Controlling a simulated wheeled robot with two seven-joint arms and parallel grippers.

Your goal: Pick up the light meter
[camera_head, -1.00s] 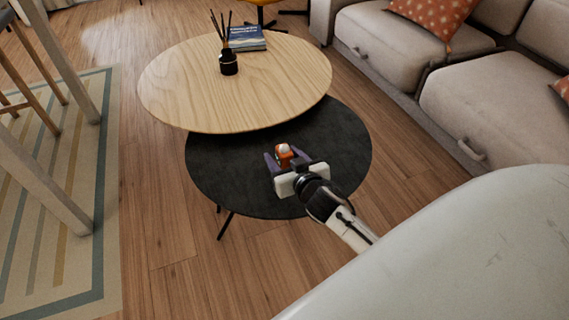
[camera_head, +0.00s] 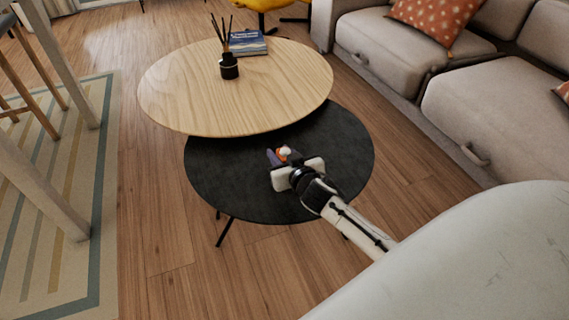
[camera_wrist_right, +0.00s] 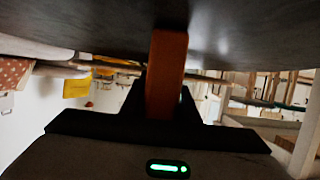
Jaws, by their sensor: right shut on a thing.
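The light meter (camera_head: 283,153) is a small orange thing with a white rounded top, at the dark lower table (camera_head: 225,175). My right gripper (camera_head: 281,158) reaches it from the front right and hides most of it. In the right wrist view the light meter (camera_wrist_right: 166,75) shows as an orange upright block between the dark fingers of my right gripper (camera_wrist_right: 163,98), which is shut on it. The dark tabletop (camera_wrist_right: 90,30) fills the top of that view. I cannot tell whether the light meter touches it. My left gripper is not in view.
A higher round wooden table (camera_head: 190,95) overlaps the dark table's far side. It holds a black reed diffuser (camera_head: 229,67) and a blue book (camera_head: 248,42). A grey sofa (camera_head: 480,110) stands right. The dark table's left part is bare.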

